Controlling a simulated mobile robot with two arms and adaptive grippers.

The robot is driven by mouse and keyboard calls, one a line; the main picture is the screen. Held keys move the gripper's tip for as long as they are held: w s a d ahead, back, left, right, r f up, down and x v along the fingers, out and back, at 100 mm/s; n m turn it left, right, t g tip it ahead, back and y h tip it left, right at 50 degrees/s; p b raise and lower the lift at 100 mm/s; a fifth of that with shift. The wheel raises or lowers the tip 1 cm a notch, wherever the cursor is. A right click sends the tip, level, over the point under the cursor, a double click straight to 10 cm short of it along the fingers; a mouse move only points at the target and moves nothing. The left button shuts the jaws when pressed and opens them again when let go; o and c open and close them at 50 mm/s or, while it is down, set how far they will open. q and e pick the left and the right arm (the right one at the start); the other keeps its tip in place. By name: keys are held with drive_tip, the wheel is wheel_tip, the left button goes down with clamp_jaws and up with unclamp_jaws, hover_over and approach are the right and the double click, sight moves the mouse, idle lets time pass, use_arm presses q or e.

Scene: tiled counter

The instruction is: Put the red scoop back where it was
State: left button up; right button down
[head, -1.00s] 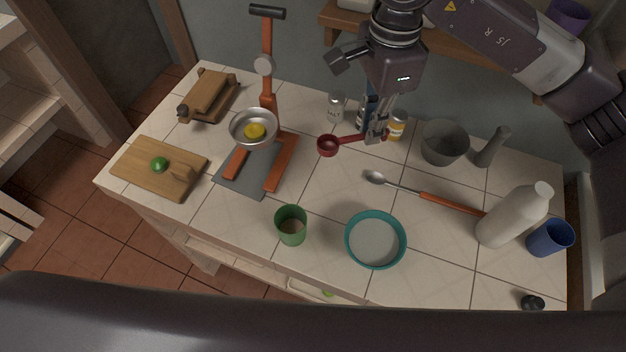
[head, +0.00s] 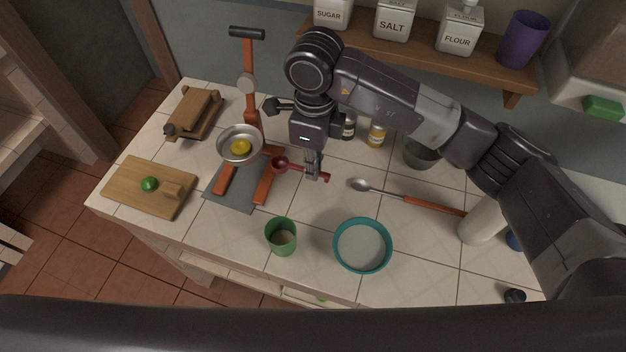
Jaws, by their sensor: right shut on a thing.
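The red scoop (head: 280,163) is in my right gripper (head: 314,177), which is shut on its handle. Its bowl points left, beside the right leg of the orange press stand, and the handle end sticks out to the right of the fingers. I cannot tell whether the bowl touches the stand or how high the scoop is above the counter. My left gripper is not in view.
The orange stand (head: 249,72) holds a metal bowl with a yellow fruit. A green cup (head: 281,236), a teal bowl (head: 337,256) and an orange-handled spoon (head: 432,205) are on the tiled counter. A cutting board (head: 125,190) lies at left.

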wheel_tip(320, 180, down, 4)
drive_tip(key=shift+f+p, duration=0.1)
drive_tip(key=shift+p, duration=0.3)
wheel_tip(320, 180, down, 3)
drive_tip(key=shift+f+p, duration=0.15)
drive_tip(key=shift+p, duration=0.4)
drive_tip(key=shift+f, duration=0.3)
drive_tip(key=shift+f+b, duration=0.25)
drive_tip(key=shift+b, duration=0.05)
drive_tip(key=c, duration=2)
unclamp_jaws()
drive_tip(key=shift+r, duration=0.1)
drive_tip(key=shift+c, duration=0.2)
drive_tip(key=shift+r, duration=0.1)
